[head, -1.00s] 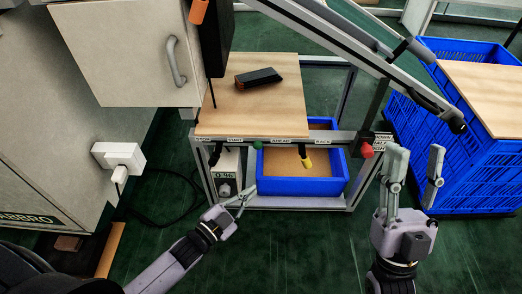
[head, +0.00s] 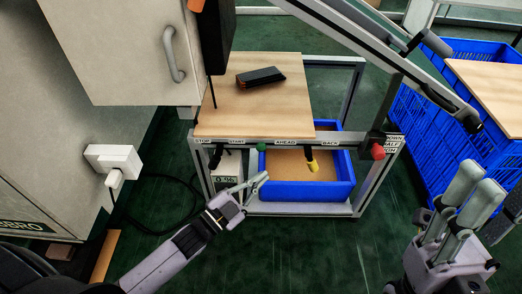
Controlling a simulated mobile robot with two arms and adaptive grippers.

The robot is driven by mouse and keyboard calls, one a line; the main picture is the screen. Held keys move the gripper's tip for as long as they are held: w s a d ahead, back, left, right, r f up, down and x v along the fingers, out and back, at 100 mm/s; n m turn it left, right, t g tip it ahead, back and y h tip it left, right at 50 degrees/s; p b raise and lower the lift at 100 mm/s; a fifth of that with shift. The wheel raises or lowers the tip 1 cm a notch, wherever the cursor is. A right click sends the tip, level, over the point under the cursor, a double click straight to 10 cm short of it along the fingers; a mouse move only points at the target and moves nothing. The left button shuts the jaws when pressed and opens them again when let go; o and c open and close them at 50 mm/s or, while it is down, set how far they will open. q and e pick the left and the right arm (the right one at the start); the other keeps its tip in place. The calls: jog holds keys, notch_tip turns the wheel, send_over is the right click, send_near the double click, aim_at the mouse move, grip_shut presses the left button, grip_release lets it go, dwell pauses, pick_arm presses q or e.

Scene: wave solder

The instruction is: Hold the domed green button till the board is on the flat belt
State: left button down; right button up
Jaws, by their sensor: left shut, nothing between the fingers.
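The domed green button (head: 262,147) is under the front edge of the wooden bench top, between the START and AHEAD labels. My left gripper (head: 259,179) is shut and empty, a little below the green button, in front of the blue bin; it appears apart from the button. No circuit board can be made out, and I cannot pick out the flat belt.
A yellow knob (head: 312,164) and a red knob (head: 377,151) stick out along the same front edge. A blue bin (head: 330,192) sits below. A black tool lies on the bench top (head: 220,122). A diagonal metal rail (head: 370,45) crosses above. Blue crates (head: 415,120) stand at right.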

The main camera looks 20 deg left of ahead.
aim_at(261, 147)
pick_arm(q)
jog(key=w+a+b, duration=0.1)
jog(key=w, duration=0.5)
jog(key=shift+w+a+b, duration=0.2)
jog(key=shift+a+b, duration=0.15)
jog(key=shift+a, duration=0.05)
jog(key=shift+w, duration=0.1)
dwell(1.0)
jog(key=shift+w+a, duration=0.15)
jog(key=shift+w, duration=0.15)
jog(key=shift+w+a, duration=0.15)
jog(key=shift+w, duration=0.3)
dwell(2.6)
jog(key=shift+s, duration=0.1)
dwell(1.3)
jog(key=shift+s+d+p, duration=0.25)
jog(key=shift+s+p, duration=0.4)
jog(key=shift+s, duration=0.1)
